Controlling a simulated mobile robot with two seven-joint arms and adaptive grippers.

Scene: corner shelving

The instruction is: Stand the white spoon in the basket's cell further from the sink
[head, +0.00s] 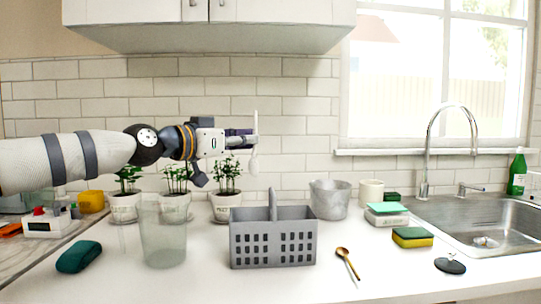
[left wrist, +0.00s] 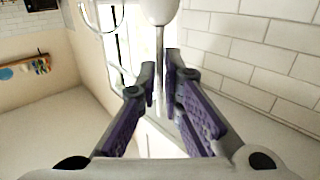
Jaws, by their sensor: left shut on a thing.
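The white spoon (head: 254,162) hangs upright, bowl down, in my left gripper (head: 252,140), which is shut on its handle. In the left wrist view the spoon's bowl (left wrist: 160,10) shows at the top edge, with its handle between the fingertips of the gripper (left wrist: 160,78). The grey basket (head: 272,252) stands on the counter, with two cells divided by a raised middle handle. The spoon is well above the basket, left of that handle in the head view; its exact depth over the left cell is hard to tell. The sink (head: 500,222) is at the right. My right gripper is not in view.
A clear glass vase (head: 163,235) stands left of the basket. Potted plants (head: 225,205) line the wall behind. A grey pot (head: 329,200) is behind right; a wooden spoon (head: 347,262) lies to the right. A teal item (head: 78,257) lies front left.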

